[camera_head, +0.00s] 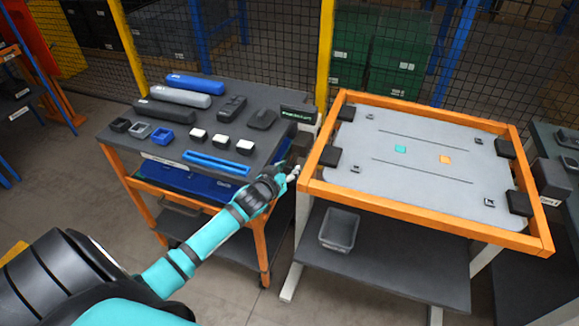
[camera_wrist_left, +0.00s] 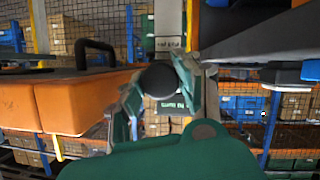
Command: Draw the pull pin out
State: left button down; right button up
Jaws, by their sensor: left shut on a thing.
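My left gripper (camera_head: 295,171) reaches in from the lower left in the head view. It is at the left side of the orange-framed fixture table (camera_head: 345,196), near its front left corner. In the left wrist view its two fingers are closed around a dark round knob (camera_wrist_left: 158,80), which appears to be the pull pin's head. The pin's shaft is hidden behind the knob, so I cannot tell how far it sits in. In the head view the pin is hidden by the fingers or too small to make out. My right gripper is not in view.
A dark cart (camera_head: 235,175) with tools and small blocks stands close on the left of the gripper. A grey bin (camera_head: 340,229) sits on the fixture table's lower shelf. Black blocks (camera_head: 330,155) line the orange frame. A mesh fence is behind.

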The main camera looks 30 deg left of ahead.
pick_arm(q)
jog(key=shift+s+d+f, duration=0.1)
jog(key=shift+s+d, duration=0.05)
jog(key=shift+s, duration=0.55)
jog(key=c, duration=1.3)
grip_release()
jog(key=shift+o, duration=0.8)
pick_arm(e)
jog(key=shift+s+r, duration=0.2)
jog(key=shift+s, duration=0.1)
pick_arm(q)
jog(key=v, duration=1.2)
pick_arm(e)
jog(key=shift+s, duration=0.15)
